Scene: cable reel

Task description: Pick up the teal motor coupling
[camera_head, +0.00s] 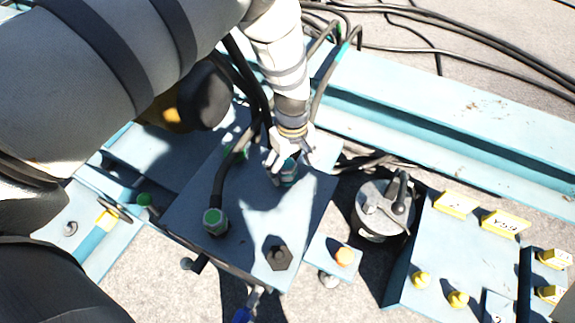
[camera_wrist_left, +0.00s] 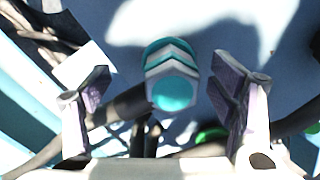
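The teal motor coupling (camera_head: 288,174) stands on the blue-grey top plate (camera_head: 245,190), partly hidden by my left gripper (camera_head: 290,157) in the head view. In the left wrist view the coupling (camera_wrist_left: 172,78) shows a round teal end and a pale, ridged collar, between the two fingers and a little beyond the fingertips. My left gripper (camera_wrist_left: 165,92) is open there, with a clear gap on each side of the coupling. I cannot tell its exact height over the coupling. My right gripper is not in view.
A green-ringed hose fitting (camera_head: 215,221) and a dark hex bolt (camera_head: 279,255) stand on the same plate. Black hoses (camera_head: 247,135) run close beside my left gripper. A grey round canister (camera_head: 383,210) and a yellow-tagged panel (camera_head: 450,250) lie to the right.

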